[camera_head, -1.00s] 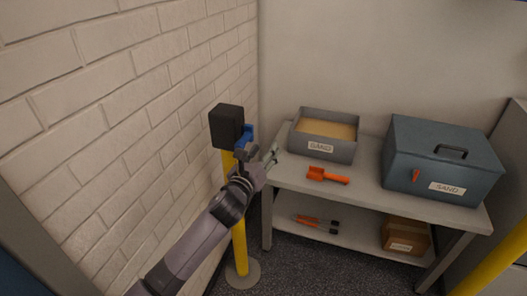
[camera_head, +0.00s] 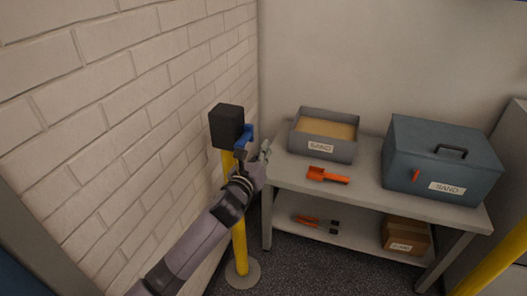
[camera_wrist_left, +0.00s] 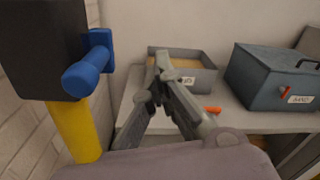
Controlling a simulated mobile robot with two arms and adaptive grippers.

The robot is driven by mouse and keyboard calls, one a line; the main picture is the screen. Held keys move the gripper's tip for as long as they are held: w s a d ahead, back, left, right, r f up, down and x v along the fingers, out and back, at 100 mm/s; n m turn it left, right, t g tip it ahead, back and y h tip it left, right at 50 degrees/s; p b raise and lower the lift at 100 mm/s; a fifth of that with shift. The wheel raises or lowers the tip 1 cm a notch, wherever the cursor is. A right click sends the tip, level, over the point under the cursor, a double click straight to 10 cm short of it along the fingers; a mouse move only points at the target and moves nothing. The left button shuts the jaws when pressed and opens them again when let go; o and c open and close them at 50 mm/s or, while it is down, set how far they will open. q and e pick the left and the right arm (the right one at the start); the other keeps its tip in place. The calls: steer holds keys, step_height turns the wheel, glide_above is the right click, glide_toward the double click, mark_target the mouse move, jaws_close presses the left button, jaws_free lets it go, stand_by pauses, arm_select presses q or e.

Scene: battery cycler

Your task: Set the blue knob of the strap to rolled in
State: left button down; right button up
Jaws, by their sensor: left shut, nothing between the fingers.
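A black strap housing (camera_head: 227,125) sits on top of a yellow post (camera_head: 239,240) beside the brick wall. The blue knob (camera_head: 244,138) sticks out from the housing's right side. In the left wrist view the knob (camera_wrist_left: 90,70) is large and uncovered at the left, with a rounded end. My left gripper (camera_head: 264,152) is just right of and below the knob, apart from it. In the wrist view its fingers (camera_wrist_left: 162,62) come together at their tips, with nothing between them. My right gripper is out of view.
A grey bench (camera_head: 370,190) stands right of the post. It carries an open sand tray (camera_head: 322,148), an orange scoop (camera_head: 327,175) and a blue-grey sand box (camera_head: 440,165). The lower shelf holds orange-handled tools (camera_head: 315,223) and a cardboard box (camera_head: 406,236).

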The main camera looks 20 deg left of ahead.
arm_select(q)
steer(key=c, duration=2.3)
jaws_free()
steer(key=o, duration=1)
steer(key=shift+c, duration=0.2)
steer(key=s+a, duration=0.1)
steer(key=s, duration=1.1)
